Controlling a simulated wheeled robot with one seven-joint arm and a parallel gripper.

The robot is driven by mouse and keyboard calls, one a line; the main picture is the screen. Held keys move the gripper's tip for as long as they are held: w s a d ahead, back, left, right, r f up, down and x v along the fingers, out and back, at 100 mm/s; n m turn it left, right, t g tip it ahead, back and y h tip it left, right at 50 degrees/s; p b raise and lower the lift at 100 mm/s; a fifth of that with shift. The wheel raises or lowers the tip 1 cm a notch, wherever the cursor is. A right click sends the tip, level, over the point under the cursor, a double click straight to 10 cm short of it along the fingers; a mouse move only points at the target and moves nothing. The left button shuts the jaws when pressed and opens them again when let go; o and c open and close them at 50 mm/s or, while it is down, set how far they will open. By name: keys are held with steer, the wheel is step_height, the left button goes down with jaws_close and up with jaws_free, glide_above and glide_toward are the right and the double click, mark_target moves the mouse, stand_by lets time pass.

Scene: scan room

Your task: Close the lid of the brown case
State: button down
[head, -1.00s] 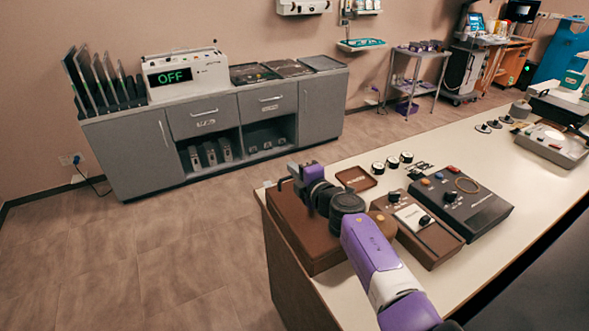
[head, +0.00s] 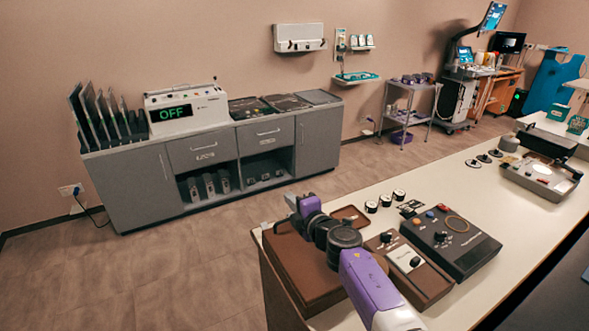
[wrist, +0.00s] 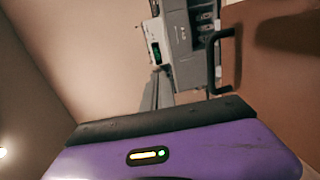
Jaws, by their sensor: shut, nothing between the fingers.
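The brown case (head: 296,268) sits at the near left end of the white-topped table, under my arm. Its broad top looks flat and nearly level. My arm hides part of it, and I cannot tell whether a gap remains under the lid. In the wrist view its brown surface (wrist: 282,75) fills the right side, with a black handle (wrist: 213,62) at its edge. My gripper (head: 298,203) is shut and empty, over the far left part of the case. I cannot tell whether it touches the case. Its fingertips do not show clearly in the wrist view.
Right of the case are a small brown tray (head: 350,216), a brown control box (head: 408,263) and a black control box (head: 450,243). Several small round knobs (head: 385,200) lie behind. A grey cabinet (head: 141,187) stands across the open floor (head: 165,275).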

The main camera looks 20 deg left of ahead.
step_height(320, 180, up, 8)
steer(key=s+d+p, duration=0.1)
steer(key=p, duration=0.5)
steer(key=shift+r+p, duration=0.15)
steer(key=shift+p, duration=0.2)
steer(key=shift+s, duration=0.15)
